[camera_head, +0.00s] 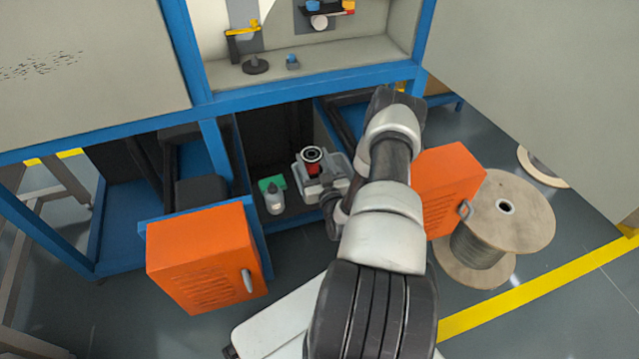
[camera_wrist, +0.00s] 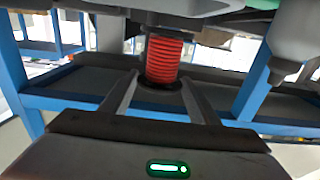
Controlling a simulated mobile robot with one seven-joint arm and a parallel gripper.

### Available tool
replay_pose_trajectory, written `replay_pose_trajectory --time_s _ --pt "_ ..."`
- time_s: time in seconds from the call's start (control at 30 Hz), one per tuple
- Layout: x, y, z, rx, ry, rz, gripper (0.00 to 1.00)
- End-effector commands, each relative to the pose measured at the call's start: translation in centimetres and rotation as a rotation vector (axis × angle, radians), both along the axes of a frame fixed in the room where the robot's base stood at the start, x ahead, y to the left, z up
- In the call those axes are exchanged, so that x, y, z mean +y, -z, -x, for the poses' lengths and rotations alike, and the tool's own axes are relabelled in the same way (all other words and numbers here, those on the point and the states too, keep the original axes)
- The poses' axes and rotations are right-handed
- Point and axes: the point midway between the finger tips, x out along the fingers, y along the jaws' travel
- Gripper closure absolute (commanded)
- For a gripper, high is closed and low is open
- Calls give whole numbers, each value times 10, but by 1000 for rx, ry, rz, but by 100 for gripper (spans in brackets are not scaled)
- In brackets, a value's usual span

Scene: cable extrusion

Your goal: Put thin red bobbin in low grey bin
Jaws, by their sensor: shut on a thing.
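The thin red bobbin shows in the wrist view (camera_wrist: 163,58), between the two fingers of my gripper (camera_wrist: 162,80), which is shut on it. In the head view the bobbin (camera_head: 312,160) has a dark flange facing up and sits inside the open cabinet, against or just over grey shapes. Grey also fills the top of the wrist view (camera_wrist: 205,20). Whether the bobbin touches the bin I cannot tell.
A white bottle (camera_head: 274,201) and a green object (camera_head: 268,184) stand left of the bobbin in the cabinet. Orange doors hang open at left (camera_head: 205,262) and right (camera_head: 450,180), close to my arm. A big cable spool (camera_head: 520,208) stands on the floor at right.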

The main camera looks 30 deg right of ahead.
Motion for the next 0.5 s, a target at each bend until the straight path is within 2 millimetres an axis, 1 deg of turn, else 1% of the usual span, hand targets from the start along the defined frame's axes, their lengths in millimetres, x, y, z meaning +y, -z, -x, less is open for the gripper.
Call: replay_pose_trajectory --time_s 0.03,0.1,0.2,0.37,0.5 --pt "0 16 1 1 1 -1 67" --pt "0 28 0 0 2 0 67" --pt "-1 38 0 -1 2 0 67" --pt "0 49 0 -1 2 0 67" --pt "0 71 0 0 2 0 67"
